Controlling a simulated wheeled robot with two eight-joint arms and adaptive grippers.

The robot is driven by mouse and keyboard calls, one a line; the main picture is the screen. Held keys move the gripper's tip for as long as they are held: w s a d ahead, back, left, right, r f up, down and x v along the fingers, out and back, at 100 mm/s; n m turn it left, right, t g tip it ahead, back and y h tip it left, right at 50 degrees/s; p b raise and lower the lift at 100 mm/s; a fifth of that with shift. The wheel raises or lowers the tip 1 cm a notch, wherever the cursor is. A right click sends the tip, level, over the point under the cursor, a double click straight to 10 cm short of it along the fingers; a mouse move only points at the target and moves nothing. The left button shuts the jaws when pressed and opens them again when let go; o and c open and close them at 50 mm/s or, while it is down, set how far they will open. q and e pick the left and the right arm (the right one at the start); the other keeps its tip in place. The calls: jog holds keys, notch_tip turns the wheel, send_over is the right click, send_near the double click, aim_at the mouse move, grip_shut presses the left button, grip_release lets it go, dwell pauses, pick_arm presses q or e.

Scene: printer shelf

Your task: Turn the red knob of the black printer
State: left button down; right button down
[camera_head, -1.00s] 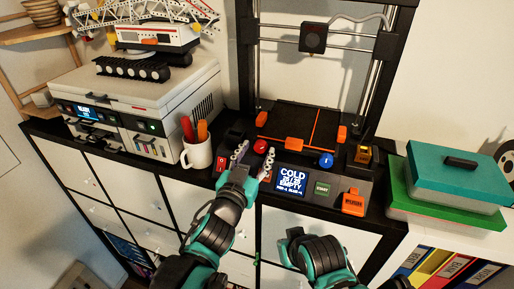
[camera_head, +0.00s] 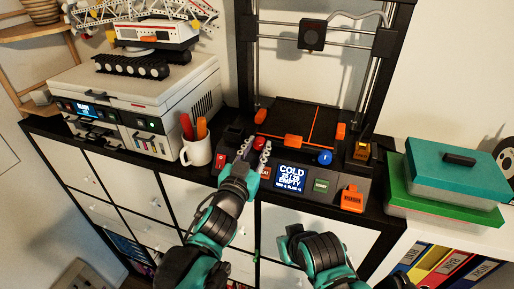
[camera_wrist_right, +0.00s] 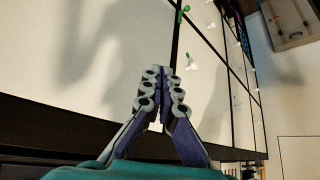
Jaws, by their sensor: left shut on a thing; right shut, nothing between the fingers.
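The black printer (camera_head: 345,183) stands on the shelf top with an upright frame and a front control panel. Its red knob (camera_head: 259,143) is at the left of the panel, partly hidden by the fingers. My left gripper (camera_head: 253,152) comes from below and is shut on the red knob, with a finger on each side. My right gripper (camera_wrist_right: 161,78) is shut and empty in the right wrist view, in front of the white cabinet doors. In the head view my right arm is low in front of the cabinet.
A blue knob (camera_head: 325,157), a lit screen (camera_head: 291,177) reading COLD and EMPTY, a green button (camera_head: 321,186) and an orange part (camera_head: 352,198) are on the panel. A white mug (camera_head: 196,150) stands left of the printer. Teal and green boxes (camera_head: 455,170) are at right.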

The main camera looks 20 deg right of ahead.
pick_arm(q)
jog(key=shift+m+b, duration=0.65)
jog(key=shift+m, duration=2.05)
jog(key=c, duration=1.2)
grip_release()
